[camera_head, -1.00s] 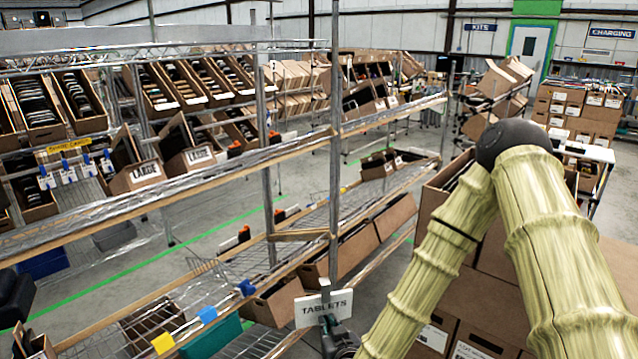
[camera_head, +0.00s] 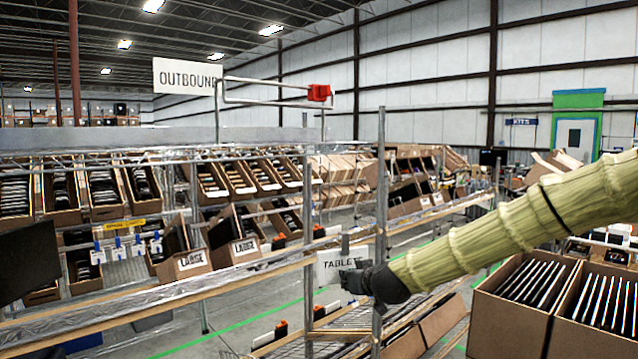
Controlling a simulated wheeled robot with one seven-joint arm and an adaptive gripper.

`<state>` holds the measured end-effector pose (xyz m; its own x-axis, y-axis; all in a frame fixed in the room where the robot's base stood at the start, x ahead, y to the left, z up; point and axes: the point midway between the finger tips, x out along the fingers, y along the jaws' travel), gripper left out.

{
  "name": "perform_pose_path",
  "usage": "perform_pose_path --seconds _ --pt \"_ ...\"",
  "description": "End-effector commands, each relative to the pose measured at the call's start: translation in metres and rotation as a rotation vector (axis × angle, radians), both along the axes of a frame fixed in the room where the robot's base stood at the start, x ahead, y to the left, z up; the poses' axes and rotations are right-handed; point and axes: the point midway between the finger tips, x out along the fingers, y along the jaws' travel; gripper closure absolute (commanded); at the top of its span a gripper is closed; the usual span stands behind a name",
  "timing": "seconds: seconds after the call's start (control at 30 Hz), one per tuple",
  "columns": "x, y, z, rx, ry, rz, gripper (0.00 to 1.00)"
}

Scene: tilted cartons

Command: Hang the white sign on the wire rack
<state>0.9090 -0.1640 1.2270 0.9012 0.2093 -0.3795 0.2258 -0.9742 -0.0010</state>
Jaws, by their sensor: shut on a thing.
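A dark clip or bracket shows at the sign's top edge. The wire rack (camera_head: 381,190) stands right around it, with metal posts, wooden-edged shelves and wire decks. The sign appears between two rack posts, near the upper shelf edge. I cannot tell whether it touches the rack.
An "OUTBOUND" sign (camera_head: 187,76) hangs on a rail above the rack. Cartons labelled "LARGE" (camera_head: 194,260) tilt on the left shelf. Open cartons (camera_head: 520,300) of tablets stand at the lower right, below my arm. Blue clips (camera_head: 117,247) hang under a yellow label at left.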

Motion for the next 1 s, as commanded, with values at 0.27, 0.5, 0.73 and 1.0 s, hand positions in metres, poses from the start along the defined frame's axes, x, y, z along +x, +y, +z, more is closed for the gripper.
perform_pose_path --seconds 0.27,0.5,0.73,1.0 --pt "0.013 0.025 0.129 -0.003 -0.010 0.113 1.00" --pt "0.003 0.049 0.233 -0.007 -0.010 0.223 1.00" --pt "-0.017 0.070 0.320 -0.006 -0.008 0.327 1.00" --pt "-0.034 0.083 0.367 -0.002 -0.002 0.394 1.00"
